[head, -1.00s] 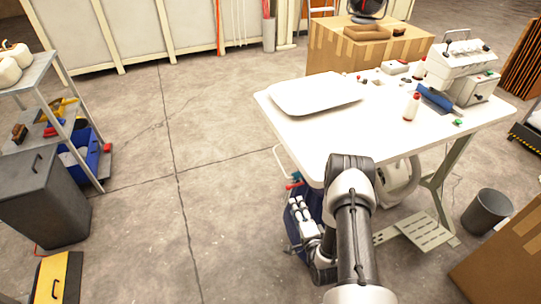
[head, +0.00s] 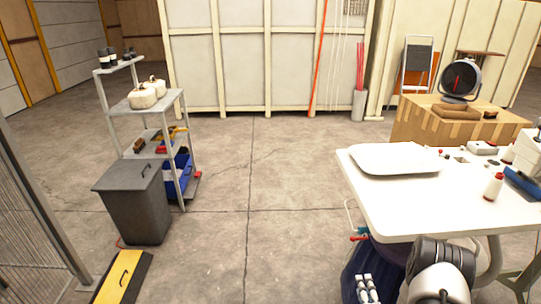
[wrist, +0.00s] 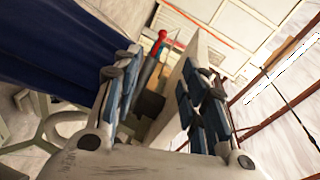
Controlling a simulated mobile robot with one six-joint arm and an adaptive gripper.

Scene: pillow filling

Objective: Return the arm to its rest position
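My arm (head: 440,280) shows at the bottom right of the head view, folded low in front of the white table (head: 385,205). In the wrist view my gripper (wrist: 158,92) is open, with its two blue-padded fingers well apart. I see no object clamped between them; a pale panel, a dark block and a red part show through the gap, seemingly beyond the fingers. A dark blue surface (wrist: 50,45) lies close to the left finger.
A white pillow-shaped item (head: 395,160) lies on the table. A cardboard box (head: 450,122) stands behind it. A grey bin (head: 135,205) and a shelf cart (head: 160,103) stand at left. The floor (head: 255,190) between is clear.

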